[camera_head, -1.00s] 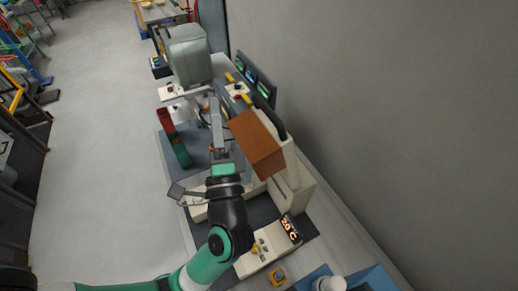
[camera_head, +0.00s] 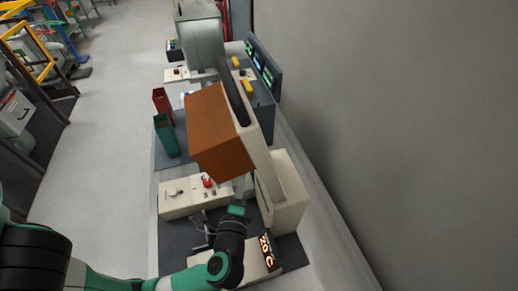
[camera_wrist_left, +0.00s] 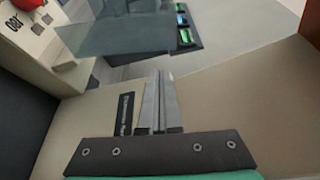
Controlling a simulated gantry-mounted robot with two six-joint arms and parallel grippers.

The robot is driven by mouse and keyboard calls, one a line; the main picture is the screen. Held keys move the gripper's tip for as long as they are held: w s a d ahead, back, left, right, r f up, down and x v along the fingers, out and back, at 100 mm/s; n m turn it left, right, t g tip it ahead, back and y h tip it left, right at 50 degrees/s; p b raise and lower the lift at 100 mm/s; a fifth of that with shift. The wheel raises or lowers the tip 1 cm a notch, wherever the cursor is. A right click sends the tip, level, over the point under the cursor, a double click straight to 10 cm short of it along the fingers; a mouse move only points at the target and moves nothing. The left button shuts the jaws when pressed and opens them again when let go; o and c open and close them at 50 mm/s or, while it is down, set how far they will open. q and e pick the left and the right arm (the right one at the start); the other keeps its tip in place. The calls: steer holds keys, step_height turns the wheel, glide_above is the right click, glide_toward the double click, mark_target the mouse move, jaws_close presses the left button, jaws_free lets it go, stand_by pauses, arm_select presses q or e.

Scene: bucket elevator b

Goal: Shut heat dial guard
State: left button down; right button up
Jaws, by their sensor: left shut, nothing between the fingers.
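My left gripper (camera_head: 241,188) is in the head view, pointing up the picture beside the beige machine body, with its tips close to the brown box's lower edge. In the left wrist view its fingers (camera_wrist_left: 159,102) are shut and empty, in front of a beige surface. A grey translucent panel (camera_wrist_left: 120,32) lies beyond the fingertips; I cannot tell whether it is the heat dial guard. In the head view the lit temperature display (camera_head: 267,249) shows at the bottom, on a cream console (camera_head: 257,268). My arm hides much of this console, and I cannot make out the dial.
A brown box (camera_head: 215,130) overhangs the gripper on the beige machine (camera_head: 284,195). A cream panel with a red button (camera_head: 207,182) lies to the left. Red and green bins (camera_head: 166,136) stand farther back, and screens (camera_head: 263,66) at the rear right. A wall is at right.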

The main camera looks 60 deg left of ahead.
arm_select(q)
steer(key=x, duration=0.9)
steer(key=shift+a, duration=0.45)
arm_select(e)
steer(key=shift+s+r, duration=0.1)
steer(key=shift+s, duration=0.25)
arm_select(q)
steer(key=shift+s+f, duration=0.1)
steer(key=shift+s, duration=0.1)
